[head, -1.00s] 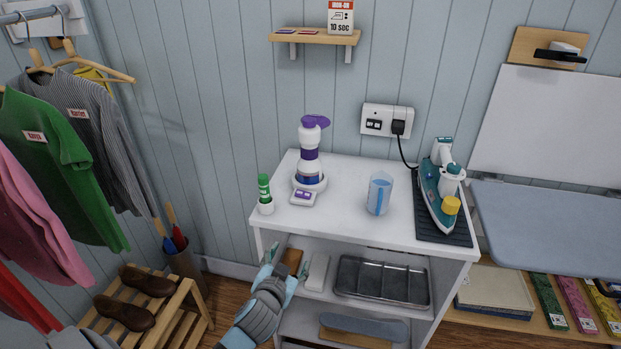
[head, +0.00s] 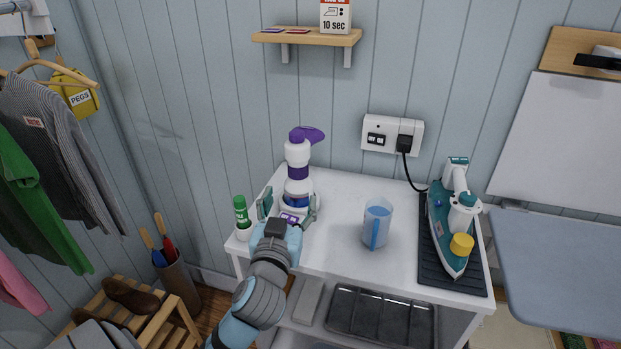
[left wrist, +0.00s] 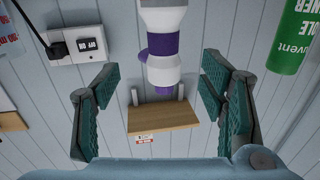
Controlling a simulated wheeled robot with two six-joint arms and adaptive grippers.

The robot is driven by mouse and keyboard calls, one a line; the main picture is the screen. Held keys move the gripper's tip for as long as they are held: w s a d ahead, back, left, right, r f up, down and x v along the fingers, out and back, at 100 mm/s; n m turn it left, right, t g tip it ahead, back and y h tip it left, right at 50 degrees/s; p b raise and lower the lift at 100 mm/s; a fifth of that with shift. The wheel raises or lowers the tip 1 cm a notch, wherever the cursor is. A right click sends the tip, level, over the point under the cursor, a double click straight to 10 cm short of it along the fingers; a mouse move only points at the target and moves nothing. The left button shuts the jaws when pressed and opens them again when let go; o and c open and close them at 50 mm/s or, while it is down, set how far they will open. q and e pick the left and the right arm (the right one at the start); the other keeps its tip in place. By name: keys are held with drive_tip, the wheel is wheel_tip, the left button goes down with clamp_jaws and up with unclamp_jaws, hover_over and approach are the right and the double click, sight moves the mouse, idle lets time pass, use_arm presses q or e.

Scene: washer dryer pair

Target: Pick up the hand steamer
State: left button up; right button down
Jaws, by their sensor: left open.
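The hand steamer (head: 298,166), white with purple bands and a purple head, stands upright on its base on the white cabinet top. Its lower part is partly hidden by my left gripper. My left gripper (head: 287,203) is open in front of the steamer's lower body, one finger to each side in the picture. In the left wrist view the steamer (left wrist: 162,45) shows upside down, beyond and between the open fingers (left wrist: 162,100); I see no contact. My right gripper is not in view.
A green-capped bottle (head: 241,211) stands close left of my left gripper. A blue measuring jug (head: 377,224) is to the right. The teal iron (head: 447,220) rests on a dark mat further right. A wall shelf (head: 307,38) is above.

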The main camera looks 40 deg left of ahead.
sight(297, 174)
use_arm(q)
drive_tip(key=x, duration=0.7)
drive_tip(key=shift+s+a+r, duration=0.2)
drive_tip(key=shift+a+r, duration=0.1)
drive_tip(key=x, duration=0.4)
drive_tip(key=b+x, duration=0.1)
drive_tip(key=x, duration=0.1)
drive_tip(key=shift+w+f, duration=0.15)
drive_tip(key=shift+f, duration=0.15)
drive_tip(key=shift+d+r, duration=0.1)
drive_tip(key=c, duration=1.3)
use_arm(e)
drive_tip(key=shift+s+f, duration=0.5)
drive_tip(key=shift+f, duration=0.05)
